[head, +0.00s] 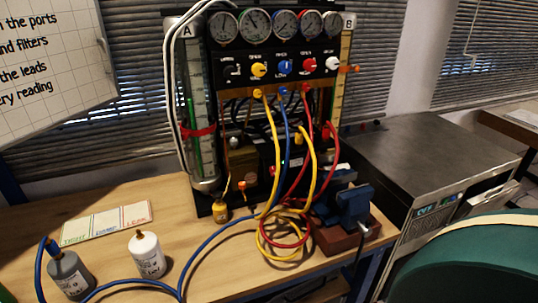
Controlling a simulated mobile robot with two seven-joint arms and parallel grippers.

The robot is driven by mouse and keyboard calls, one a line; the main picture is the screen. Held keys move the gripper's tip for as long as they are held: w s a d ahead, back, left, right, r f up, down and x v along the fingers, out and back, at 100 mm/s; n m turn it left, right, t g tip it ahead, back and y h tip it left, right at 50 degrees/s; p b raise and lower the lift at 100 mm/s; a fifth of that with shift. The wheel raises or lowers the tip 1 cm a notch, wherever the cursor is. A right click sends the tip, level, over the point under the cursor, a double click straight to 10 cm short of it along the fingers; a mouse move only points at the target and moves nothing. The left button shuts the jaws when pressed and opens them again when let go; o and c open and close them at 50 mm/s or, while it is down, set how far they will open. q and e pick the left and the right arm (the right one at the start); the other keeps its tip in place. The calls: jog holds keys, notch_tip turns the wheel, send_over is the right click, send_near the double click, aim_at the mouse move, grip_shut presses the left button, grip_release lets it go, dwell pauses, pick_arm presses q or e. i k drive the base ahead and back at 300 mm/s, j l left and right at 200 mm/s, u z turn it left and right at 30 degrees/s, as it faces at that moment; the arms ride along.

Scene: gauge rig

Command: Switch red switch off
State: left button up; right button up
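A black gauge rig (270,72) stands at the back of the wooden bench. Its panel has a row of knobs, and the red knob (309,65) sits between the blue knob (285,67) and the white knob (332,64) at the right end. This red knob is the clearest red control; its setting is too small to read. A tiny red spot (272,170) shows lower on the rig behind the hoses, and I cannot tell what it is. Neither of my grippers is in view.
Yellow, blue and red hoses (273,150) hang before the rig and coil on the bench (210,262). A blue vise (355,205), white bottle (147,255) and grey bottle (70,275) stand there. A metal-topped cabinet (430,150) is at right; a green rounded object (470,265) fills the lower right.

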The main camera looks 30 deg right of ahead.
aim_at(271, 169)
jog(key=i+l+z, duration=0.2)
jog(key=z, duration=1.4)
